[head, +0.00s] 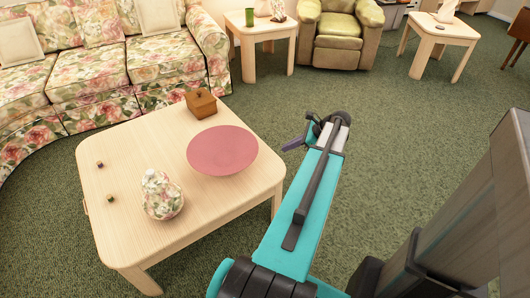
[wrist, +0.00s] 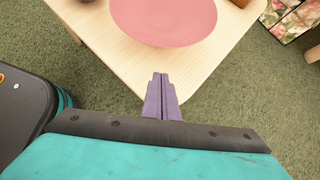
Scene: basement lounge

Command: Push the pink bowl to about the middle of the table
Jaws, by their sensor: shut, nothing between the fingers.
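The wide pink bowl (head: 222,150) stands upright on the right part of the light wooden table (head: 128,198), near its right edge. It also shows at the top of the wrist view (wrist: 165,18), above the table corner (wrist: 110,62). My gripper (head: 287,147) is off to the right of the table in the head view, apart from the bowl. In the wrist view my gripper's purple fingers (wrist: 160,82) are together and empty, pointing toward the bowl with a gap between.
A brown wooden box (head: 201,103) sits behind the bowl. A floral vase (head: 160,195) and two small dark objects (head: 110,198) stand on the left part of the table. A floral sofa (head: 110,55) lies behind. Green carpet (head: 390,120) is open to the right.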

